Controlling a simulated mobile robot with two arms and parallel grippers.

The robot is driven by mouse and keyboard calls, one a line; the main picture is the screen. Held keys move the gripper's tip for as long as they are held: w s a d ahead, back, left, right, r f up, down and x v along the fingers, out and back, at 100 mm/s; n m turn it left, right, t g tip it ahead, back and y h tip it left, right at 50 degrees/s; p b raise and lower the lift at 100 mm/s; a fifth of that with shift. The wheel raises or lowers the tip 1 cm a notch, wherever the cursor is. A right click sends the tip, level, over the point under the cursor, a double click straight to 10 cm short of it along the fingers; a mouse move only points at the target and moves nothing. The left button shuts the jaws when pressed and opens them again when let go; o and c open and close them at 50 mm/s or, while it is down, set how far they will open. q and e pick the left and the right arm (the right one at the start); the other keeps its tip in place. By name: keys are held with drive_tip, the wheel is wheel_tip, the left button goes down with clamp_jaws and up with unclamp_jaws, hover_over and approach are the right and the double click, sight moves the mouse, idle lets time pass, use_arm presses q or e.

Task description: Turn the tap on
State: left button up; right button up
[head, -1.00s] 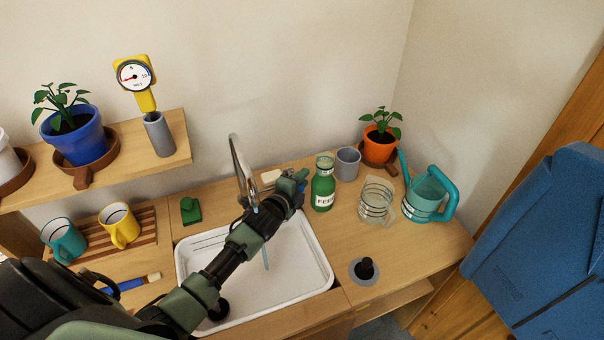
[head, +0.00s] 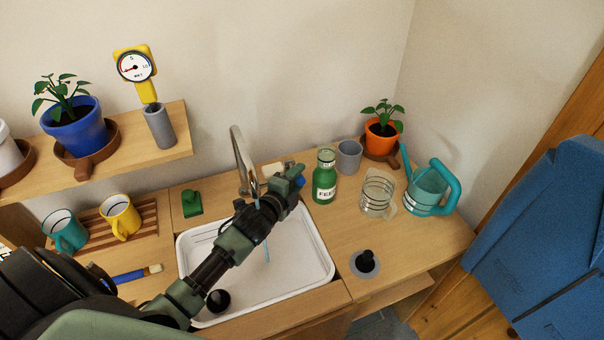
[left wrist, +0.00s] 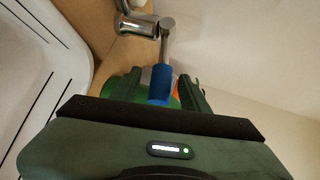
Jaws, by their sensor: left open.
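The chrome tap (head: 242,160) stands behind the white sink (head: 300,268). A thin light-blue streak (head: 267,250), looking like water, drops from under the spout into the basin. The tap's lever has a blue grip (left wrist: 161,84), and the chrome tap body also shows at the top of the left wrist view (left wrist: 140,25). My left gripper (head: 296,178) is open at the lever, right of the spout. In the left wrist view its two fingers (left wrist: 161,93) stand on either side of the blue grip. Contact cannot be told. My right gripper is not in view.
A green bottle (head: 324,178) stands just right of my left gripper, with a grey cup (head: 348,157), a glass jug (head: 377,195) and a teal watering can (head: 428,188) beyond. A green item (head: 192,204) and mugs (head: 119,217) are on the left. A shelf (head: 178,140) overhangs there.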

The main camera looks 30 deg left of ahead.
use_arm(q)
drive_tip(key=shift+v, duration=1.85)
